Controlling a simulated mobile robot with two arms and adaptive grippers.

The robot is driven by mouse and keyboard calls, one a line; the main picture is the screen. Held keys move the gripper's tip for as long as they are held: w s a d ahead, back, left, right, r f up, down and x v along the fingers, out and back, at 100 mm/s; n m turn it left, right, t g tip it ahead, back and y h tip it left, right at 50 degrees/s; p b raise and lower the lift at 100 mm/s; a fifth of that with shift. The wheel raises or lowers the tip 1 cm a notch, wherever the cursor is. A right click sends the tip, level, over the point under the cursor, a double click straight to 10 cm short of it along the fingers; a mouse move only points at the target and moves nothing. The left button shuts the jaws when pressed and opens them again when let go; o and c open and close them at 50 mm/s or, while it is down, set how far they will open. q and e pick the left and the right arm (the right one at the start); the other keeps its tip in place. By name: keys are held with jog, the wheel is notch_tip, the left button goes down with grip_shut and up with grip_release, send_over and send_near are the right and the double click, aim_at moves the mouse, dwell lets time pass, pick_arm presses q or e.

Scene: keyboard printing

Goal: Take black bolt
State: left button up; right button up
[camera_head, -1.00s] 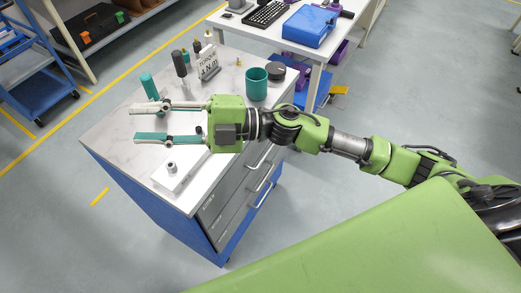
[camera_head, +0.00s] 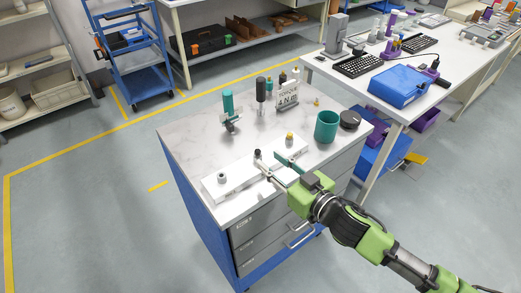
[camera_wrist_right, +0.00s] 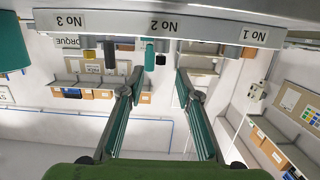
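A white block (camera_head: 238,187) lies on the cabinet top along its front edge. A small black bolt (camera_head: 257,153) stands upright at its middle, with a pale grey bolt (camera_head: 222,178) to the left and a yellow bolt (camera_head: 290,136) to the right. My right gripper (camera_head: 273,166) is open at the front of the block beside the black bolt, its fingers apart and empty. In the right wrist view, which is upside down, its open fingers (camera_wrist_right: 157,72) lie either side of the label No 2 position. My left gripper is not in view.
A teal cup (camera_head: 327,126) and a dark round object (camera_head: 349,119) are at the right. The cabinet top's left part is bare.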

aim_at(259, 152)
jog(key=x, duration=0.5)
jog(key=shift+w+a+p, duration=0.3)
jog(key=shift+p, duration=0.05)
jog(key=shift+w+a+f, duration=0.2)
jog(key=shift+w+a, duration=0.15)
jog(key=shift+w, duration=0.15)
grip_shut()
jog(key=shift+r+p, duration=1.55)
jog(key=shift+p, duration=0.15)
notch_tip(259, 152, up, 4)
jog(key=p, duration=0.4)
jog(key=shift+r, duration=0.1)
